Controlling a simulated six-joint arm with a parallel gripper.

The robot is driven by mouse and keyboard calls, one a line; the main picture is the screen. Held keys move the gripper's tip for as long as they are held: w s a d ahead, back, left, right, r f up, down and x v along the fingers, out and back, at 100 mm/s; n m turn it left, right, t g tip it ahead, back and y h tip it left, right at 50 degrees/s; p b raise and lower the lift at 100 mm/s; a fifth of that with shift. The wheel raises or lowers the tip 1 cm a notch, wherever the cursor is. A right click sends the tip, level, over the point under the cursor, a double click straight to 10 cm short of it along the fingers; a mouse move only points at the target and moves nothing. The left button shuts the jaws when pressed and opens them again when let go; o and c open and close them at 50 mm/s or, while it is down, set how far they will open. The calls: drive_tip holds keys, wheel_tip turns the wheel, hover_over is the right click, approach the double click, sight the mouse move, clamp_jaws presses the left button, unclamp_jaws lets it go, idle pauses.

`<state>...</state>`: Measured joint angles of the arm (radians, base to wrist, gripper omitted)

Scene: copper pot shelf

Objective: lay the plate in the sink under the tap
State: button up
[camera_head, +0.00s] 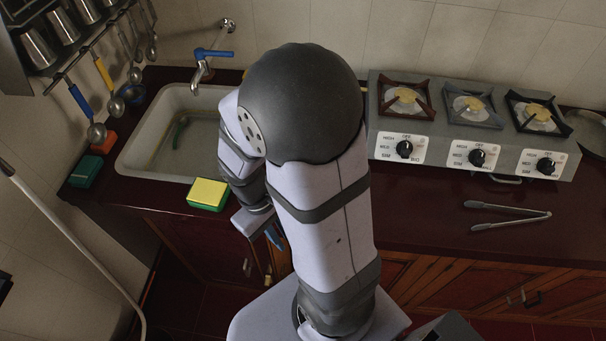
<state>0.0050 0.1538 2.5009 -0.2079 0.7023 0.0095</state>
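The white sink (133,158) is set into the dark red counter at the left. A long green item (180,132) shows inside it. The tap (203,70), with a blue lever, comes from the wall above the sink's back right. My arm covers the sink's right side. No plate can be made out for certain. A dark round dish or pan (592,132) is cut by the right edge; I cannot tell which it is. My wrist (252,218) hangs low by the counter's front edge, right of the sink; the fingers are not clearly visible, nor whether they hold anything.
A yellow-and-green sponge (208,193) lies at the sink's front edge. Green (86,171) and orange (104,143) blocks lie left of the sink. A three-burner stove (470,150) and metal tongs (508,215) are right of my arm. Ladles (96,130) hang at the left.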

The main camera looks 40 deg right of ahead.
drive_tip(key=w+d+n, duration=0.1)
drive_tip(key=w+d+t+h, duration=0.1)
drive_tip(key=w+d, duration=0.1)
drive_tip(key=w+d+n+h, duration=0.1)
drive_tip(key=w+d, duration=0.1)
drive_tip(key=shift+w+d+f+n, duration=0.1)
drive_tip(key=shift+d+f+n, duration=0.1)
drive_tip(key=shift+f+n, duration=0.1)
drive_tip(key=w+d+r+t+h, duration=0.1)
drive_tip(key=w+t, duration=0.2)
drive_tip(key=w, duration=0.3)
drive_tip(key=shift+d+r, duration=0.15)
drive_tip(key=shift+d, duration=0.2)
drive_tip(key=shift+b+x, duration=0.35)
drive_tip(key=shift+x, duration=3.3)
drive_tip(key=shift+w, duration=0.1)
clamp_jaws()
